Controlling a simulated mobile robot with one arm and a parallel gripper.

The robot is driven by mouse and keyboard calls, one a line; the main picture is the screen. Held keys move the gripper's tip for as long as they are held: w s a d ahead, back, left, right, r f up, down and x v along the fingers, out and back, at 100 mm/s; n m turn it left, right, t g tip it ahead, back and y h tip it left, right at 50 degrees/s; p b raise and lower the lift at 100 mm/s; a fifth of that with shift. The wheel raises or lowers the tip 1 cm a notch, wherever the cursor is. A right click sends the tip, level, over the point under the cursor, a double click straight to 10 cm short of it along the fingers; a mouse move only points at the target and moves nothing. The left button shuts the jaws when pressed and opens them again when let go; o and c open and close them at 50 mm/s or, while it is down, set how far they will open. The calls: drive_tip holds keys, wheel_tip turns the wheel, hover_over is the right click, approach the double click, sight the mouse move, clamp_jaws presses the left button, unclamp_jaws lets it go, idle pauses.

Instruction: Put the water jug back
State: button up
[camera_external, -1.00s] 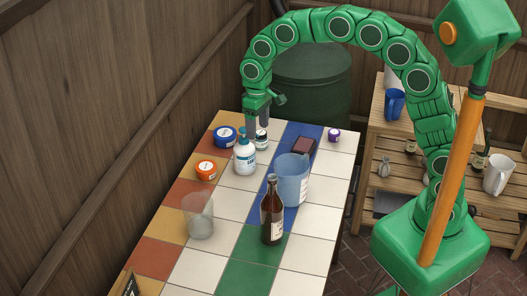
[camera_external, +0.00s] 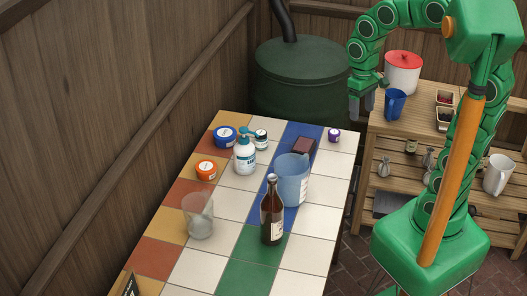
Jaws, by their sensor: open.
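A translucent blue jug (camera_external: 292,182) stands upright on the tiled table, right behind a brown bottle (camera_external: 271,215). A smaller, solid blue jug (camera_external: 395,106) stands on the top of the wooden shelf unit at the right. A white pitcher (camera_external: 497,176) stands on that unit's lower shelf. I cannot tell for sure which of these is the water jug. My gripper (camera_external: 362,105) is open and empty, pointing down beside the shelf unit's left edge, left of the solid blue jug and apart from it.
The table (camera_external: 230,205) also holds a white pump bottle (camera_external: 245,155), a clear cup (camera_external: 198,216), an orange tub (camera_external: 206,170) and a blue-lidded tub (camera_external: 225,136). A red-lidded white pot (camera_external: 403,72) is behind the solid blue jug. A green barrel (camera_external: 300,85) stands behind the table.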

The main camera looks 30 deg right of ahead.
drive_tip(key=s+d+f+m, duration=0.1)
drive_tip(key=s+d, duration=0.4)
drive_tip(key=s, duration=0.2)
drive_tip(key=s+d+f+m, duration=0.1)
drive_tip(key=s+d, duration=0.3)
drive_tip(key=s, duration=0.4)
drive_tip(key=shift+s+d+f+m+g, duration=0.2)
drive_tip(key=shift+d+m+g, duration=0.1)
drive_tip(key=shift+d+m, duration=0.1)
